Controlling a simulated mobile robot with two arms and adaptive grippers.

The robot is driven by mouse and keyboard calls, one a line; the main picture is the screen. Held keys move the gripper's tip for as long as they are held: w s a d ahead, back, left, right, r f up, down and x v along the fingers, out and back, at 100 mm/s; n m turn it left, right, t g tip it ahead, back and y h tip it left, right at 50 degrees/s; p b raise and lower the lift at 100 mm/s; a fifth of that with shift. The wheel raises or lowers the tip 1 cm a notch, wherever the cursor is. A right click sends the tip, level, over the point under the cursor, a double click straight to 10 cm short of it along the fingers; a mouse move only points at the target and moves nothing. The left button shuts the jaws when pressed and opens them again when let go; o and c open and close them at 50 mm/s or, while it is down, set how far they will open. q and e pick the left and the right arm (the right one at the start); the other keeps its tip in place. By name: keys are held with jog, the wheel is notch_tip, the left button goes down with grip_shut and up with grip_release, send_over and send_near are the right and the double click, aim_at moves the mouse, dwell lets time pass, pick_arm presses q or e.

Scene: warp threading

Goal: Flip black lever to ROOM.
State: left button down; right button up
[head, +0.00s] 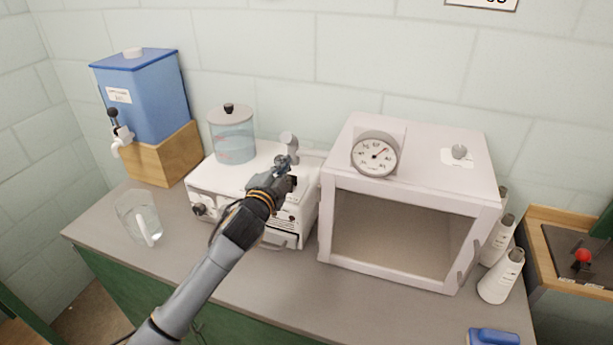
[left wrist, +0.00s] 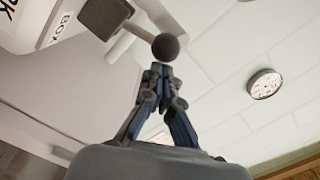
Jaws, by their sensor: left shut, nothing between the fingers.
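My left gripper (head: 282,164) is shut and empty over the right part of the white machine (head: 225,178). In the left wrist view its closed fingertips (left wrist: 160,70) are just below a dark ball knob (left wrist: 165,46) on a pale rod. I cannot tell whether they touch it. The rod slants up left to a dark block (left wrist: 97,16). No ROOM marking is readable. My right gripper is not in view.
A grey fitting (head: 289,143) and a clear lidded tank (head: 232,135) stand on the machine. A white open-fronted box with a dial (head: 376,154) is close at right. A glass (head: 139,217) and blue dispenser (head: 143,95) are at left. The counter front is mostly clear.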

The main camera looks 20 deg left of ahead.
pick_arm(q)
jog(key=shift+a+f+n+p, duration=0.1)
jog(key=shift+a+n+p, duration=0.4)
jog(key=shift+a+n, duration=0.75)
jog(key=shift+d, duration=0.2)
